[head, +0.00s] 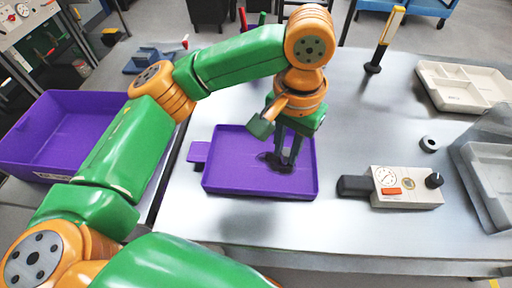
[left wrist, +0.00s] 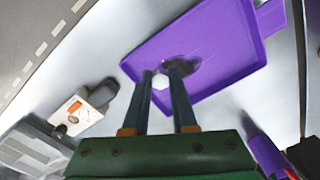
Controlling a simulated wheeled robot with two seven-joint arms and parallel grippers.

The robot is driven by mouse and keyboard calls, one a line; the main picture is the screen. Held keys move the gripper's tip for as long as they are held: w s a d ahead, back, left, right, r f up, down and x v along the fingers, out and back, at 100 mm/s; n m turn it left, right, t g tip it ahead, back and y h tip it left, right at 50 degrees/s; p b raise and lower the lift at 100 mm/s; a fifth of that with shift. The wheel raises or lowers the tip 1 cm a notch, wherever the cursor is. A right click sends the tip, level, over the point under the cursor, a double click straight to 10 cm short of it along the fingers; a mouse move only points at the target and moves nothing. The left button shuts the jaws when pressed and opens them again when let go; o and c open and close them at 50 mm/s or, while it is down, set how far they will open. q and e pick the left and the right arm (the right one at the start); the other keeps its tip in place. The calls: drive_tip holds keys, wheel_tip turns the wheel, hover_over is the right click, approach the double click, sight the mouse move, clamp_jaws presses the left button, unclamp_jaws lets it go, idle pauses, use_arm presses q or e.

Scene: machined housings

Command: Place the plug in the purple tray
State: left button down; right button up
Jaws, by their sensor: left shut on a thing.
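My left gripper (head: 287,160) reaches down over the purple tray (head: 225,172), its fingertips within the tray's outline near the right half. In the left wrist view, the left gripper (left wrist: 160,74) has its two fingers close together on a small pale, faceted thing (left wrist: 160,82), which looks like the plug. A dark patch lies at the fingertips on the tray floor; I cannot tell if it is only shadow. The purple tray (left wrist: 222,45) fills the upper middle there. I cannot tell whether the plug touches the tray floor. My right gripper is not in view.
A grey device with a dial and red button (head: 405,188) lies right of the tray. A small dark ring (head: 429,144), a beige divided tray (head: 455,88) and a clear-grey bin (head: 490,170) are farther right. A purple crate (head: 60,125) stands left, off the table.

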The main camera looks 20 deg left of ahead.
use_arm(q)
drive_tip(key=w+a+f, duration=0.1)
drive_tip(key=a+f, duration=0.1)
drive_tip(key=w+a+f, duration=0.1)
drive_tip(key=a+f, duration=0.1)
drive_tip(key=w+a+f, duration=0.2)
drive_tip(key=shift+a+f, duration=0.1)
drive_tip(key=f, duration=0.4)
drive_tip(key=shift+w+a, duration=0.15)
drive_tip(key=shift+w, duration=0.05)
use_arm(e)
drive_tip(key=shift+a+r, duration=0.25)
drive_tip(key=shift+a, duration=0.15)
use_arm(q)
drive_tip(key=shift+f, duration=0.1)
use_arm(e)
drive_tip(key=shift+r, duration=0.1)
use_arm(q)
drive_tip(key=c, duration=0.8)
unclamp_jaws()
drive_tip(key=shift+o, duration=0.4)
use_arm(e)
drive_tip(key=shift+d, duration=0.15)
use_arm(q)
wheel_tip(320, 180, up, 12)
drive_tip(key=shift+r+p, duration=0.2)
drive_tip(key=shift+p, duration=0.25)
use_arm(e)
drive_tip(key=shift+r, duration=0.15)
